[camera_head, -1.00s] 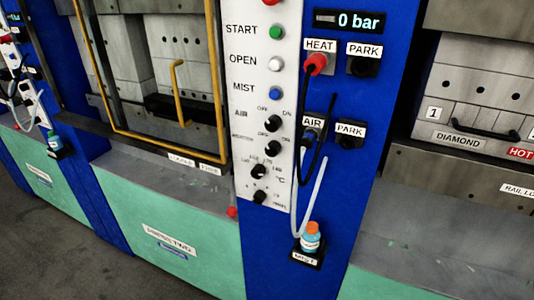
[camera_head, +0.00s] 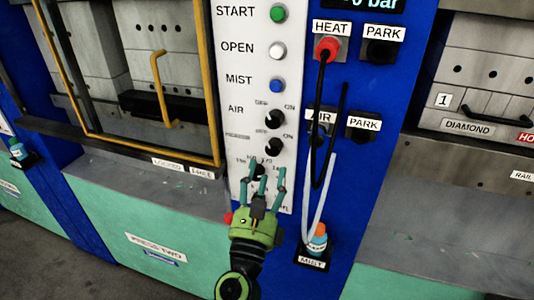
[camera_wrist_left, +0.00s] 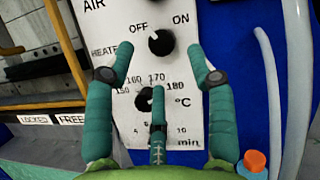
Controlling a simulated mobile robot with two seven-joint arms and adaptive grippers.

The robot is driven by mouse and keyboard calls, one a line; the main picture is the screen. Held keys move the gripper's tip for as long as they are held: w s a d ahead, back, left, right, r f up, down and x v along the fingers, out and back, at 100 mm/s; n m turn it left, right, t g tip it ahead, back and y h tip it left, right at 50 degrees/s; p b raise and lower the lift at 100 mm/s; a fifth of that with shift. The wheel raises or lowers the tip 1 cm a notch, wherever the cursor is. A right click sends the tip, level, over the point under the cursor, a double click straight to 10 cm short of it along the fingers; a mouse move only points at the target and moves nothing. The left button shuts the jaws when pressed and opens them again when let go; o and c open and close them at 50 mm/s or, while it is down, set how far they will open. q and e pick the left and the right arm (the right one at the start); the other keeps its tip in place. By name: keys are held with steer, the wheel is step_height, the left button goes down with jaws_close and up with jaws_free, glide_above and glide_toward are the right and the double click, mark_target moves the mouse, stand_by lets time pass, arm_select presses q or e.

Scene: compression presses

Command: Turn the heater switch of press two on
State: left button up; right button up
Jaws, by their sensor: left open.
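The heater switch of press two is a black knob (camera_head: 276,146) on the white control panel (camera_head: 234,110), between OFF and ON labels. In the left wrist view the knob (camera_wrist_left: 161,42) has a light mark pointing up-left toward OFF. My left gripper (camera_head: 265,177) is open, in front of the panel just below the heater switch. In the left wrist view its fingers (camera_wrist_left: 160,62) are spread either side below the knob, apart from it. One finger partly covers the temperature knob (camera_wrist_left: 146,100). My right gripper is out of view.
The air knob (camera_head: 275,119) is just above the heater switch. Black and white hoses hang from the heat socket (camera_head: 326,48) and the air socket at the right. A mist bottle (camera_head: 318,238) stands below right. A yellow guard frame (camera_head: 215,80) is left of the panel.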

mark_target(272, 152)
arm_select(q)
steer(key=p+x, duration=0.1)
steer(key=x, duration=0.5)
steer(key=shift+f, duration=0.15)
